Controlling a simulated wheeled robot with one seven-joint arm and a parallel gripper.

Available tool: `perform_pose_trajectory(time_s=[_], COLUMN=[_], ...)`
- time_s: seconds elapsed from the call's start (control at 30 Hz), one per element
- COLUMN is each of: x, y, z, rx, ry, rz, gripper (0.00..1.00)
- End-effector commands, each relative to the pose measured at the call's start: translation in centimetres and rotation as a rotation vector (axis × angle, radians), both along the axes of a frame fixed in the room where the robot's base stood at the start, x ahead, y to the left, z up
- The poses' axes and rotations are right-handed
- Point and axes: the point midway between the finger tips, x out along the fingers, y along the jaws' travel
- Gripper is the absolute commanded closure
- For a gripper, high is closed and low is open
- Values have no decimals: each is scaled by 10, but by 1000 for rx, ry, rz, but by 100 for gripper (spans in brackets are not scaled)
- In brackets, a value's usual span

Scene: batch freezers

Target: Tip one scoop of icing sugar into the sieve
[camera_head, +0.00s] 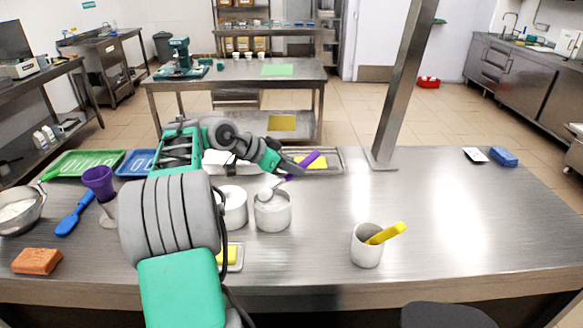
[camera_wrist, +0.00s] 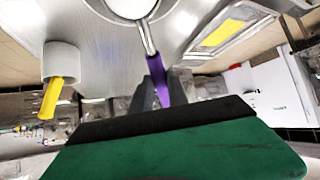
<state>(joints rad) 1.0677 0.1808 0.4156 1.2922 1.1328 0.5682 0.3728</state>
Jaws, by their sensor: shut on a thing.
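My gripper (camera_head: 284,174) is shut on the purple handle (camera_head: 303,163) of a metal scoop, above the far side of a white pot (camera_head: 273,214). The scoop's pale bowl (camera_head: 267,194) is at the pot's mouth; I cannot tell whether it touches the contents. In the wrist view the purple handle (camera_wrist: 161,88) lies between the fingers, and its metal shaft (camera_wrist: 147,36) runs to a round rim with white inside at the top edge. A metal bowl-shaped vessel (camera_head: 14,222) with white contents stands at far left, a green handle (camera_head: 48,174) near it; I cannot tell if it is the sieve.
A second white pot (camera_head: 234,212) stands close beside the first. A white cup (camera_head: 366,249) with a yellow handle stands to the right. A purple cup (camera_head: 98,182), a blue spatula (camera_head: 74,214) and an orange sponge (camera_head: 37,261) lie left. A metal post (camera_head: 404,80) rises behind. The right counter is mostly clear.

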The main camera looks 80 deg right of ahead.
Motion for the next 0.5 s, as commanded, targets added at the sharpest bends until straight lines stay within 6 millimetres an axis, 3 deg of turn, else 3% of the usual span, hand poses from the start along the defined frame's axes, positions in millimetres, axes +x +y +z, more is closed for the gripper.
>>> perform_pose_trajectory(time_s=[0.23,0.5], x=[-3,-12], y=[-2,-10], z=[24,26], rx=[1,93], ry=[-1,-107], rz=[-1,-3], gripper=[100,100])
